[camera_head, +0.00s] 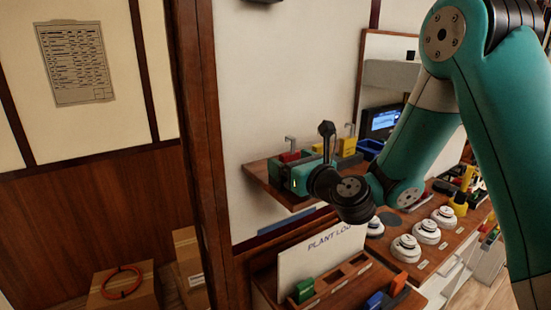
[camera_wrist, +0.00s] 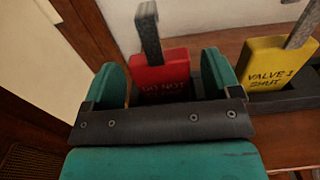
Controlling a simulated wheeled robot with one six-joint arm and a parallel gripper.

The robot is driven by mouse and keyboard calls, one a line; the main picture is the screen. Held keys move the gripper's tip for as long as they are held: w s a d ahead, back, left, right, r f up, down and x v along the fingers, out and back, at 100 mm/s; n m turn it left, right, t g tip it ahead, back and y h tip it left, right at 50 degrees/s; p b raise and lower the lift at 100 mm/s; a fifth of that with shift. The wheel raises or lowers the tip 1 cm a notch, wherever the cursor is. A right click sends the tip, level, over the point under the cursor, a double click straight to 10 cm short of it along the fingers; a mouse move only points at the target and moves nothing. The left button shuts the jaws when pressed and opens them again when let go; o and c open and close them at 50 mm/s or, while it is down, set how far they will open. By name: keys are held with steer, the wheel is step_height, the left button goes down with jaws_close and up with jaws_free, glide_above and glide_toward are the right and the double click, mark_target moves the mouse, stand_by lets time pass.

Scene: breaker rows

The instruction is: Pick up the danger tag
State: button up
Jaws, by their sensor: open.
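The danger tag (camera_wrist: 161,70) is a red block with dark lettering beginning "DO NOT" and a grey hook rising from its top. In the wrist view it stands between the two teal fingers of my gripper (camera_wrist: 164,82), which is open. Its lower part is hidden behind the dark bar of the gripper. I cannot tell whether either finger touches it. In the head view the red tag (camera_head: 290,156) shows just behind my gripper (camera_head: 293,176), at the wooden shelf's left end.
A yellow tag (camera_wrist: 278,64) reading "VALVE 1 SHUT" stands close on the right in a dark holder. The wooden shelf (camera_head: 257,172) meets the wall. Below are a "PLANT LOG" board (camera_head: 325,250) and several round white devices (camera_head: 426,231). A wooden post (camera_head: 203,150) stands left.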

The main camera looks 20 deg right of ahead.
steer(key=shift+w+d, duration=0.25)
steer(key=shift+d, duration=0.1)
steer(key=shift+s+d, duration=0.1)
steer(key=shift+d, duration=0.05)
steer(key=shift+a, duration=0.2)
steer(key=shift+c, duration=0.5)
steer(key=shift+a, duration=0.2)
steer(key=c, duration=0.9)
